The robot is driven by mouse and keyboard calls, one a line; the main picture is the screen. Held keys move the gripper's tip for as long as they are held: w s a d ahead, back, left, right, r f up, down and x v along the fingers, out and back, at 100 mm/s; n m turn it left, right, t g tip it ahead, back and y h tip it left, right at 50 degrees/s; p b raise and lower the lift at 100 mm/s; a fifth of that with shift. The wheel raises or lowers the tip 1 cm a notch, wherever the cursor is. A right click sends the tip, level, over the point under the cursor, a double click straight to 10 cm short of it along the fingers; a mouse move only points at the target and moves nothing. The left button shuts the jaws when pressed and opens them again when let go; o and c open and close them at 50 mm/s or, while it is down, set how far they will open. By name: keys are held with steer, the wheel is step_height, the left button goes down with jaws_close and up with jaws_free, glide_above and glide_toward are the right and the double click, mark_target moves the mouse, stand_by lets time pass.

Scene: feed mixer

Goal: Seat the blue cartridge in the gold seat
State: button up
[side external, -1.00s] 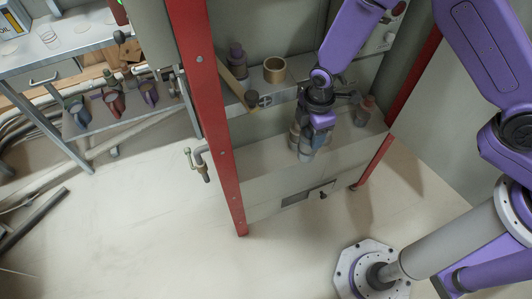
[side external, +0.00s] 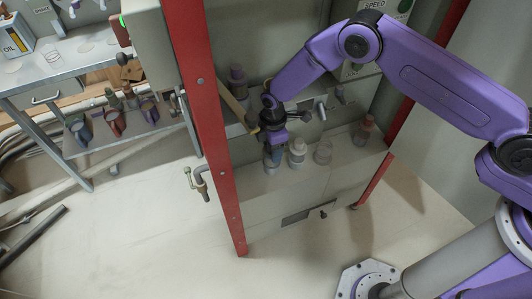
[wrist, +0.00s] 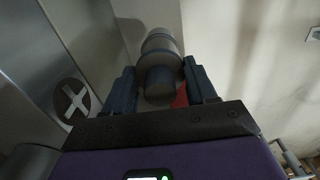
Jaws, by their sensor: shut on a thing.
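My gripper (side external: 272,147) is in front of the machine, low by the ledge. It is shut on the blue cartridge (side external: 271,160), a small blue-grey cylinder hanging below the jaws. In the wrist view the cartridge (wrist: 160,48) sits between the two dark fingers (wrist: 161,88), with its dark end toward the camera. I cannot tell whether its far end touches the ledge. The gold seat, a ring on the upper shelf in the earlier side view, is mostly or wholly hidden behind my arm now.
A dark purple bottle (side external: 237,80) stands on the upper shelf. A red post (side external: 205,110) rises close on the left.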

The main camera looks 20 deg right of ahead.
steer(key=shift+w+a+f, duration=0.25)
steer(key=shift+w+f, duration=0.1)
steer(key=shift+f, duration=0.15)
steer(key=shift+w+a+f, duration=0.25)
steer(key=shift+w+f, duration=0.1)
steer(key=shift+f, duration=0.15)
steer(key=shift+w+a+f, duration=0.1)
steer(key=shift+w+f, duration=0.05)
steer(key=shift+f, duration=0.7)
steer(key=shift+w+a+f, duration=0.1)
steer(key=shift+f, duration=0.8)
steer(key=o, duration=1.2)
steer(key=shift+f, duration=0.1)
steer(key=shift+c, duration=0.2)
steer(key=shift+d, duration=0.1)
steer(key=shift+s+r, duration=0.15)
steer(key=shift+r, duration=1.75)
steer(key=shift+s+r, duration=0.1)
steer(key=shift+r, duration=1.75)
